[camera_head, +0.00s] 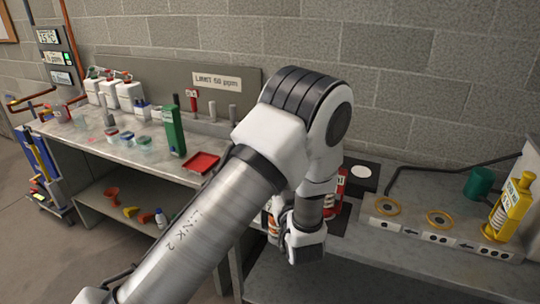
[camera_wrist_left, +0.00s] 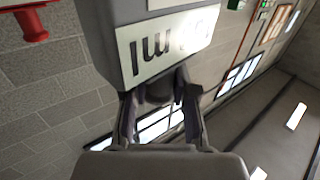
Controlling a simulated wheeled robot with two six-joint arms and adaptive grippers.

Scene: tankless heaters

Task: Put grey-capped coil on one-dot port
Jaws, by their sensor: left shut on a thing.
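My left gripper (camera_wrist_left: 160,108) is shut on a dark grey thing (camera_wrist_left: 112,55) with a white label and dark lettering; I cannot tell whether it is the grey-capped coil. In the head view my left arm comes in from the lower left, and its wrist hides the fingertips and the held thing. At the right, a grey bench block has ports with yellow rings, one at left (camera_head: 388,207) and one in the middle (camera_head: 438,218). A yellow bottle-shaped thing (camera_head: 510,205) stands at the third place. My right gripper is not in view.
A red labelled bottle (camera_head: 341,186) stands just behind my wrist. A teal cylinder (camera_head: 479,182) and a black pipe lie behind the ports. On the left bench are white jugs (camera_head: 130,95), a green box (camera_head: 173,130) and a red tray (camera_head: 201,163).

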